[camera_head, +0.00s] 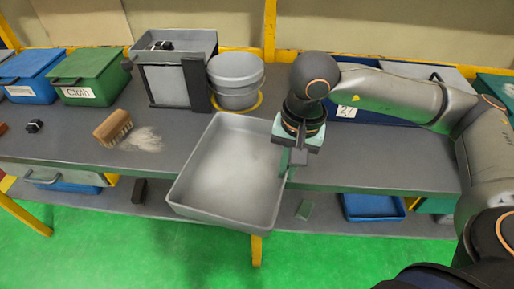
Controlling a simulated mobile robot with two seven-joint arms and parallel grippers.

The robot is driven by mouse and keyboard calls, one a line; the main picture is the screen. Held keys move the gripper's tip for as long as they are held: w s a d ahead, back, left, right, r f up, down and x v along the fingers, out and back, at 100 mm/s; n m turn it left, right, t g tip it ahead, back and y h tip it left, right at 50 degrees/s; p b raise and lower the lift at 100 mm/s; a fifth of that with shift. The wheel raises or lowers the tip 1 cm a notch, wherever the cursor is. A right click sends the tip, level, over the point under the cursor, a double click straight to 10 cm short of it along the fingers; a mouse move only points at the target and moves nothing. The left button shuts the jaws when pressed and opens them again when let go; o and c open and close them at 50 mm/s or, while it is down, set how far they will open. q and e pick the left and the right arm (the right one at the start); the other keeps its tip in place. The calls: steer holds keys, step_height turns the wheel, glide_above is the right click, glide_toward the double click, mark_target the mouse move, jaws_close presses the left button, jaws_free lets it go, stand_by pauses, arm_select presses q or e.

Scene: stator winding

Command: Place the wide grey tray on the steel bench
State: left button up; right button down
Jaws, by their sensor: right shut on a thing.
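The wide grey tray (228,172) is shallow and empty. It is in the middle of the head view, over the front edge of the steel bench (375,158), with its near part beyond that edge. My right gripper (293,163) is shut on the tray's right side wall. The tray looks slightly tilted, and I cannot tell whether its underside touches the bench. The fingertips are partly hidden at the rim. My left gripper is not in view.
A grey bucket (236,76) and a grey bin (166,86) stand behind the tray. A brush (113,127) lies beside pale dust at left. Green (88,77) and blue (30,74) boxes stand further left. The bench right of the tray is partly clear below my arm.

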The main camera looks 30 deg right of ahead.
steer(key=s+d+r+m+h+b, duration=0.15)
steer(key=s+d+m, duration=0.4)
steer(key=m, duration=1.05)
steer(key=w+f, duration=0.2)
steer(key=w, duration=0.2)
steer(key=w+f+p, duration=0.1)
steer(key=w+f, duration=0.2)
steer(key=w, duration=0.2)
steer(key=w+f, duration=0.3)
steer(key=w, duration=0.1)
steer(key=shift+w+a+f+p, duration=0.1)
steer(key=shift+w+a+p, duration=0.2)
steer(key=shift+a, duration=0.1)
steer(key=shift+w+f, duration=0.55)
steer(key=shift+f, duration=0.15)
step_height(320, 180, down, 3)
steer(key=shift+r+p, duration=0.1)
steer(key=shift+p, duration=0.35)
